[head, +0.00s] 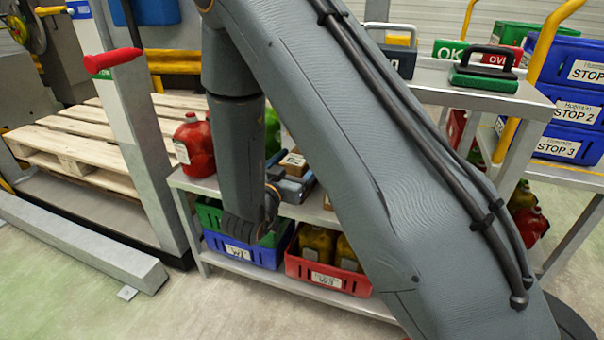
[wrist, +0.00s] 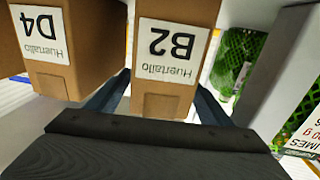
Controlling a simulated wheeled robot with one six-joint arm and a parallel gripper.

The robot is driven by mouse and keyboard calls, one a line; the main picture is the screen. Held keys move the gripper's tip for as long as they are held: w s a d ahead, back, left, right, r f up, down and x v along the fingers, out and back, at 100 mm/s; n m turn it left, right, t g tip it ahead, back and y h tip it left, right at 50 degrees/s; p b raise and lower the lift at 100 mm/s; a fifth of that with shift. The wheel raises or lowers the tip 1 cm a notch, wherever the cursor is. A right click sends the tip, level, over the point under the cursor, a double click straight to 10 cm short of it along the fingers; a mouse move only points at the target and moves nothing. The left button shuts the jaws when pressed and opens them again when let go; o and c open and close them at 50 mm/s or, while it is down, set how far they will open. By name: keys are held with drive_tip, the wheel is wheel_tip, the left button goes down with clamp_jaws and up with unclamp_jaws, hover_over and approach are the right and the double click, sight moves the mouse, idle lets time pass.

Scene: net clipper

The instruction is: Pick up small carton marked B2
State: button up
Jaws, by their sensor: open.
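The small brown carton marked B2 (wrist: 172,102) stands in the middle of the wrist view, its white label upside down in the picture. My gripper (wrist: 163,88) is open, with one dark finger on each side of this carton. I cannot tell whether either finger touches it. A second brown carton, marked D4 (wrist: 85,15), stands close on the left, near the left finger. In the head view my gripper (head: 290,188) is low over the shelf cart, partly hidden by my arm. A brown carton (head: 293,162) shows just behind it, its marking unreadable there.
A green and white carton (wrist: 300,110) stands to the right in the wrist view, with a green-patterned item (wrist: 236,55) behind.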

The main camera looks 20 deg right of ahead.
drive_tip(key=shift+x, duration=1.3)
clamp_jaws()
